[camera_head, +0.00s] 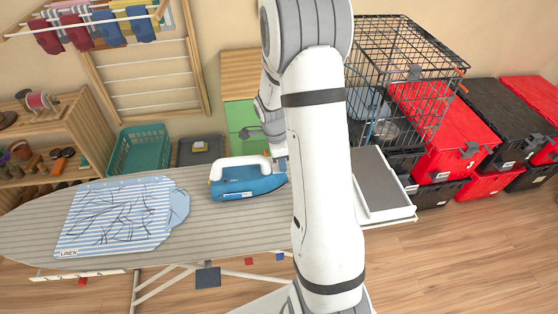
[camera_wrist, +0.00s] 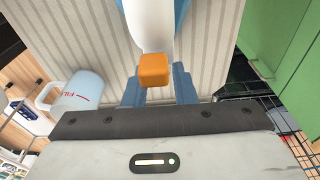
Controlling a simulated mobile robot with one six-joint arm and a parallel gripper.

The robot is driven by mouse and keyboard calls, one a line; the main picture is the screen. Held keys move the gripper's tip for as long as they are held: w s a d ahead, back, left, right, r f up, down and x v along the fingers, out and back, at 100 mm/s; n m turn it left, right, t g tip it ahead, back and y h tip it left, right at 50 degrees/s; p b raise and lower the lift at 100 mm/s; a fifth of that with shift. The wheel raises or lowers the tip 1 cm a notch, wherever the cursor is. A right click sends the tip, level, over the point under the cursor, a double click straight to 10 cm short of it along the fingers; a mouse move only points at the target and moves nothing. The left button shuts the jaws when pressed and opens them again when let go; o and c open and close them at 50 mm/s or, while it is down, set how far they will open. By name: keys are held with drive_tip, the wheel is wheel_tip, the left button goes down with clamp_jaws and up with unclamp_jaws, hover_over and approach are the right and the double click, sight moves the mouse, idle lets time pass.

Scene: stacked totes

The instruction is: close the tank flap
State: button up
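A blue iron (camera_head: 247,183) with a white handle sits on the striped ironing board (camera_head: 100,250). In the wrist view, a white part of the iron (camera_wrist: 153,25) ends in an orange block (camera_wrist: 154,69), with blue body behind it. The orange block may be the tank flap; I cannot tell for sure. My gripper (camera_wrist: 158,88) is at the iron's right end. Its two blue-grey fingers are apart, one on each side of the orange block, with a gap showing below it. I cannot see them pressing on it. My arm hides part of the board in the head view.
A pale jug marked FILL (camera_wrist: 75,92) is left of my gripper in the wrist view. A striped linen cloth (camera_head: 115,215) lies on the board. A wire cage (camera_head: 405,65) and stacked red and black totes (camera_head: 440,130) stand right. A green cabinet (camera_head: 240,115) stands behind.

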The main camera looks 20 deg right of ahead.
sight(278, 169)
drive_tip(key=o, duration=0.3)
drive_tip(key=shift+o, duration=0.2)
wheel_tip(278, 169, up, 8)
drive_tip(key=a+b, duration=0.1)
drive_tip(key=shift+w+f, duration=0.15)
drive_tip(key=shift+w, duration=0.05)
idle(0.4)
drive_tip(key=s+a+r+n+t, duration=0.1)
drive_tip(key=s+a+r+n, duration=0.5)
drive_tip(key=s+n, duration=0.4)
drive_tip(key=s+a+r+n+t+y, duration=0.1)
drive_tip(key=s+a+r+n+t, duration=0.1)
drive_tip(key=s+a+r+n, duration=0.4)
drive_tip(key=s+n, duration=0.4)
drive_tip(key=n, duration=0.1)
drive_tip(key=shift+s+r+y, duration=0.15)
drive_tip(key=shift+s+y, duration=0.15)
drive_tip(key=shift+s, duration=0.05)
